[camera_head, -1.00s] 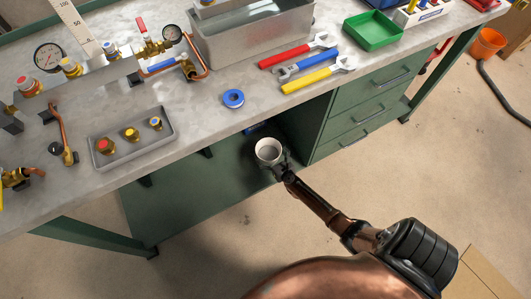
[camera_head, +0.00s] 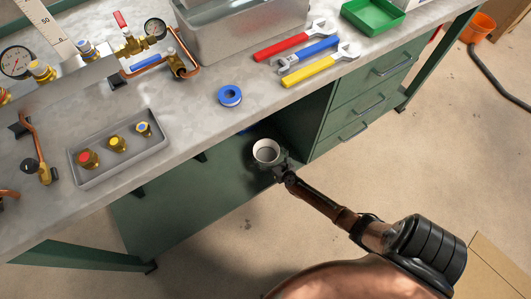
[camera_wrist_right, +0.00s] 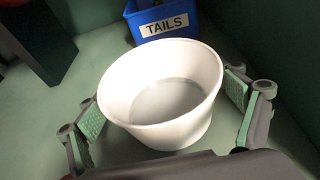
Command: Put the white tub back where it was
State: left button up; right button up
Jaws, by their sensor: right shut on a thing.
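The white tub (camera_head: 266,151) is an open, empty round cup below the bench top, in front of the green under-bench space. My right gripper (camera_head: 280,166) is shut on it. In the right wrist view, the tub (camera_wrist_right: 165,90) sits between the two green-padded fingers of the right gripper (camera_wrist_right: 168,112), with its mouth facing the camera. The green shelf surface (camera_wrist_right: 40,105) shows beneath it; I cannot tell whether the tub touches it. My left gripper is not in view.
A blue bin labelled TAILS (camera_wrist_right: 165,20) stands just behind the tub. The drawer unit (camera_head: 360,100) is to the right, and the bench edge overhangs above. On the bench are a blue tape roll (camera_head: 230,95), wrenches (camera_head: 307,50) and a grey tray (camera_head: 117,150).

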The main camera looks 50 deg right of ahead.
jog(key=shift+f, duration=0.15)
jog(key=o, duration=1.3)
